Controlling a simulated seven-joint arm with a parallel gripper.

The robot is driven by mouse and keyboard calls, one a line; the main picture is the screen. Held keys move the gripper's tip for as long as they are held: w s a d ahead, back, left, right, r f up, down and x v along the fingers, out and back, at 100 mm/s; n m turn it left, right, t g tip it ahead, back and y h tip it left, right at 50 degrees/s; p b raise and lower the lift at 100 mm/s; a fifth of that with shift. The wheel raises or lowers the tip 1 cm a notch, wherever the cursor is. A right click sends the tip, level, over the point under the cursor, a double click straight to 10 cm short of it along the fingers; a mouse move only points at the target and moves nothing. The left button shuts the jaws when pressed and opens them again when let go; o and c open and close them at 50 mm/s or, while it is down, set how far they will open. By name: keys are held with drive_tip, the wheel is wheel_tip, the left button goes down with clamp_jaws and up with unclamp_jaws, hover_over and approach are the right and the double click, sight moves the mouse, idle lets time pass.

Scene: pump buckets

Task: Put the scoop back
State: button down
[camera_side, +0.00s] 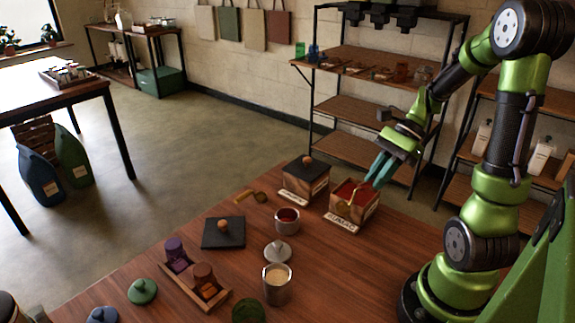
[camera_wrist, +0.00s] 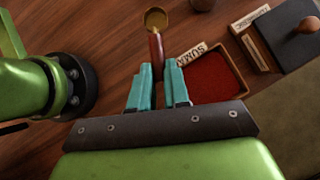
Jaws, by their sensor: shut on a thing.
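My gripper (camera_side: 376,182) is shut on the dark red handle of a scoop (camera_wrist: 156,48); the brass bowl points away from the fingers. In the wrist view my teal fingers (camera_wrist: 159,88) are on either side of the handle end. The scoop is beside the open wooden sumac box (camera_wrist: 240,82), on the side of its label. That box holds red powder; it also shows in the side view (camera_side: 368,215). A second scoop (camera_side: 248,197) with a brass bowl lies on the table to the left.
A wooden box with a black knobbed lid (camera_side: 307,169) stands beside the sumac box. A loose black lid (camera_side: 235,240), a cup of red powder (camera_side: 287,226), a grey lid (camera_side: 278,254) and a metal canister (camera_side: 277,292) stand nearby. A tray with jars (camera_side: 220,303) is front left.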

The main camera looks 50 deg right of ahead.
wheel_tip(320, 180, down, 6)
drive_tip(key=shift+f, duration=0.2)
drive_tip(key=shift+f, duration=0.1)
drive_tip(key=shift+a+f, duration=0.1)
drive_tip(key=shift+f, duration=0.5)
drive_tip(key=c, duration=1.2)
unclamp_jaws()
drive_tip(key=shift+o, duration=0.5)
drive_tip(key=shift+a+r, duration=0.1)
drive_tip(key=shift+r, duration=0.25)
drive_tip(key=v, duration=1.2)
wheel_tip(320, 180, up, 4)
drive_tip(key=n+h, duration=0.4)
drive_tip(key=n, duration=0.5)
hover_over(364, 188)
drive_tip(key=shift+r, duration=0.1)
drive_tip(key=a+r+n+t+h, duration=0.1)
drive_tip(key=a+r+n+t, duration=0.2)
drive_tip(key=a+n, duration=0.6)
drive_tip(key=a+t, duration=0.1)
drive_tip(key=a, duration=0.1)
drive_tip(key=shift+s+a+r+n, duration=0.3)
drive_tip(key=shift+r, duration=0.05)
